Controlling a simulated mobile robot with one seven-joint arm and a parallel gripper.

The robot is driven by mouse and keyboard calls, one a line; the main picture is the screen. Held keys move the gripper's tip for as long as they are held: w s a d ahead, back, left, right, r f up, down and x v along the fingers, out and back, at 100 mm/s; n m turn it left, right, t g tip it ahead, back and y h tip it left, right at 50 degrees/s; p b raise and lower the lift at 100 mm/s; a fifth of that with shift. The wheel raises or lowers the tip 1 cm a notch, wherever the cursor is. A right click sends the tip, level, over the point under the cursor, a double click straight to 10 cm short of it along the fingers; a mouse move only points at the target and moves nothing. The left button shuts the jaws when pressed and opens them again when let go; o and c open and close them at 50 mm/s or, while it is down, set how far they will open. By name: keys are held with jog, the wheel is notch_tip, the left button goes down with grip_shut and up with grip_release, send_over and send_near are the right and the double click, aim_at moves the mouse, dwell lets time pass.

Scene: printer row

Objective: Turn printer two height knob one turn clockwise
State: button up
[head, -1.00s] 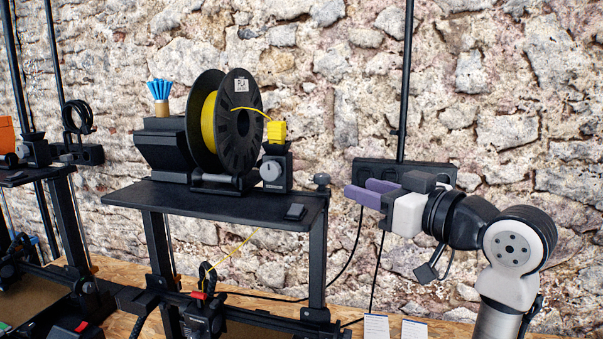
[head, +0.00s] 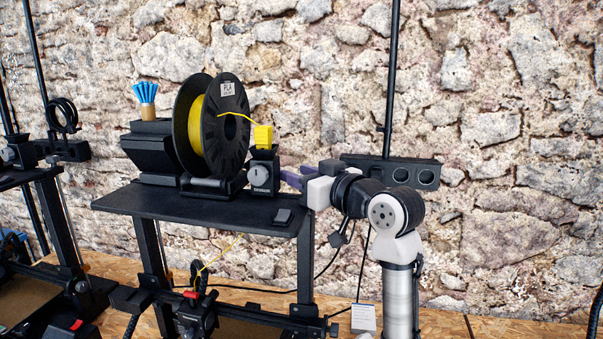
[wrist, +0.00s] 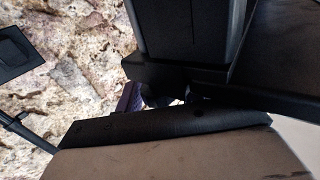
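Printer two is the black printer in the middle of the head view, with a yellow spool on its top shelf (head: 225,204). In the head view my gripper (head: 294,176) is at the shelf's right end, above the right upright, its two purple fingers pointing left and apart. The small knob on top of that upright is hidden behind my gripper now. In the wrist view the purple fingers of my gripper (wrist: 160,96) stand apart, with a dark rounded thing between them. I cannot tell whether it is the knob or whether they touch it.
A black box with a grey dial (head: 263,174) stands close left of my fingers. The yellow spool (head: 194,128) is further left. A black wall bar with sockets (head: 425,176) is behind my arm.

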jog(key=c, duration=0.7)
jog(key=shift+w+d+m+t+h+b, duration=0.1)
jog(key=shift+d+m+t+h+b, duration=0.1)
jog(key=shift+m+t+h, duration=1.1)
jog(key=shift+w+d+m+t+h+b, duration=0.15)
jog(key=shift+m+t+h, duration=0.65)
jog(key=shift+h, duration=0.9)
jog(key=shift+m, duration=0.3)
jog(key=o, duration=0.7)
jog(key=shift+s, duration=0.1)
